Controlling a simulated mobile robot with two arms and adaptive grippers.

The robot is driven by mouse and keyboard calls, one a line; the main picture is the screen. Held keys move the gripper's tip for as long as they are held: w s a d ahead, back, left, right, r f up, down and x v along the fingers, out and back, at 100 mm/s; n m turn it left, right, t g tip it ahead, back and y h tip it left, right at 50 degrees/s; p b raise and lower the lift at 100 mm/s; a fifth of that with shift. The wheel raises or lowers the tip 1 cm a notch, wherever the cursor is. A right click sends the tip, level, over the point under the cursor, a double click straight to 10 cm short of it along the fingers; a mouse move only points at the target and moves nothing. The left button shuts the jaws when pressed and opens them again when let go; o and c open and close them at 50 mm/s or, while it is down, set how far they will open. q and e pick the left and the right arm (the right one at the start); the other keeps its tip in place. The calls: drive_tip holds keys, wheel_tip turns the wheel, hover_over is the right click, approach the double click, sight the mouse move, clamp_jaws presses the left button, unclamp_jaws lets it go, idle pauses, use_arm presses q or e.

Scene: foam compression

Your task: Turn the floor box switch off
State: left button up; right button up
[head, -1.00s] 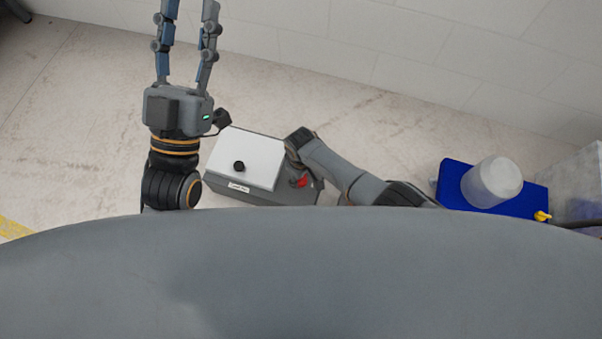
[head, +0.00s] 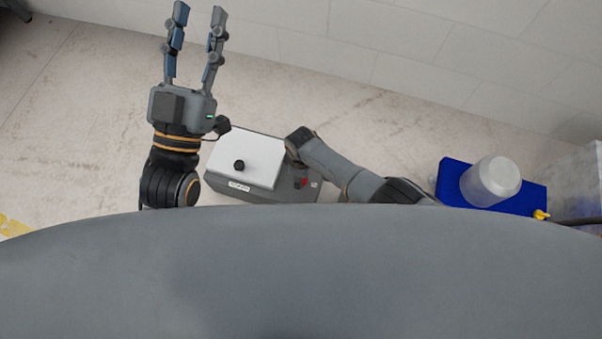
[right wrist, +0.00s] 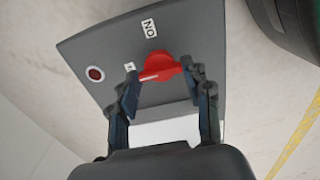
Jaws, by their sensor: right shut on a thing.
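The floor box (head: 262,193) is dark grey with a white top plate (head: 245,158) and a black knob, and stands on the floor. Its red switch (head: 303,182) shows at the right side. In the right wrist view the red switch (right wrist: 163,66) sits on the grey panel, its white mark pointing toward a small, partly hidden white label, not toward the "ON" label (right wrist: 149,28). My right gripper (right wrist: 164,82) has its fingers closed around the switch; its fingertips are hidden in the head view. My left gripper (head: 197,12) is open and empty, left of the box.
A dark red round lamp (right wrist: 95,74) is on the box panel. A blue case (head: 454,180) with a translucent container (head: 490,181) stands at the right. A pale wall runs behind. The floor behind the box is clear.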

drive_tip(key=o, duration=1.2)
drive_tip(key=shift+c, duration=0.2)
wheel_tip(320, 180, up, 12)
drive_tip(key=shift+a, duration=0.15)
